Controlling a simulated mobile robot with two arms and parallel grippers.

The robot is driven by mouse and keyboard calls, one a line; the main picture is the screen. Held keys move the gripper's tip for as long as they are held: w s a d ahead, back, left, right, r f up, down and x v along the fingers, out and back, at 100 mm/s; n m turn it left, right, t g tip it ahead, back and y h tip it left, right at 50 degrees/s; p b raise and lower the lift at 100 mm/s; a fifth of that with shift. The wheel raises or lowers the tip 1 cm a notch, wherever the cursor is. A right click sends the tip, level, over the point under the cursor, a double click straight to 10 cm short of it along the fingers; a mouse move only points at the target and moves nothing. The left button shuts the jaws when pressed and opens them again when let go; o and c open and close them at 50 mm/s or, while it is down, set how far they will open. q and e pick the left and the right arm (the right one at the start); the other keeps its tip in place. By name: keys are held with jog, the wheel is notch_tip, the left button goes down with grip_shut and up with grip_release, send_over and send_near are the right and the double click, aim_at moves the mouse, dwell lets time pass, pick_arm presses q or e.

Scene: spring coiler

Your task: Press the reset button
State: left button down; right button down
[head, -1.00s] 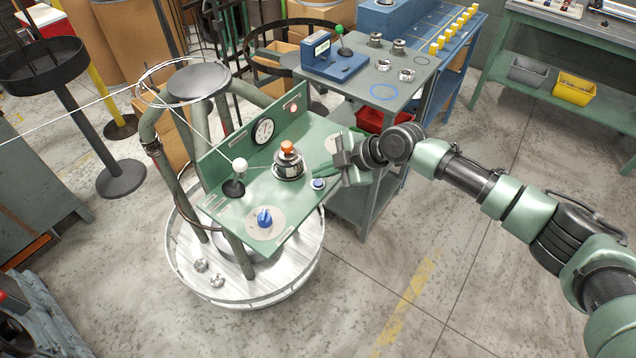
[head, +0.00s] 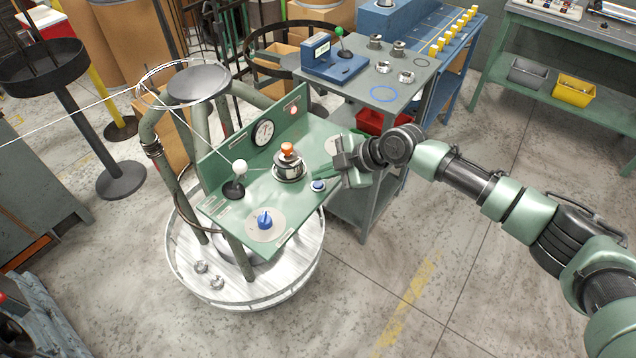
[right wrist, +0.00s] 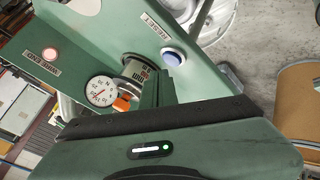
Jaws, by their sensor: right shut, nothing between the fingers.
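The blue round button (head: 318,185) sits in a pale ring near the right edge of the green panel (head: 240,208). My right gripper (head: 326,172) is shut and empty, just above and beside the button. In the right wrist view, its closed fingers (right wrist: 164,88) point toward the panel, with the button a little beyond and to the right of their tips. I see a gap, but cannot tell its exact depth. My left gripper is out of view.
The panel also carries an orange-topped fixture (head: 288,163), a white-knobbed lever (head: 238,172), a blue rotary knob (head: 265,219), a dial gauge (head: 263,132) and a reddish lamp (head: 293,111). A grey cart (head: 418,75) stands behind. Open floor lies in front.

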aim_at(322, 185)
jog(key=shift+f, duration=0.1)
dwell(0.7)
jog(key=shift+f+b, duration=0.35)
jog(key=shift+b, duration=0.2)
jog(key=shift+f+b, duration=0.4)
jog(key=shift+b, duration=0.05)
dwell(0.5)
jog(key=shift+r, duration=0.1)
jog(key=shift+r+p, duration=0.45)
jog(key=shift+r, duration=0.3)
jog(key=shift+r+p, duration=1.6)
jog(key=shift+r, duration=0.95)
jog(key=shift+f, duration=0.15)
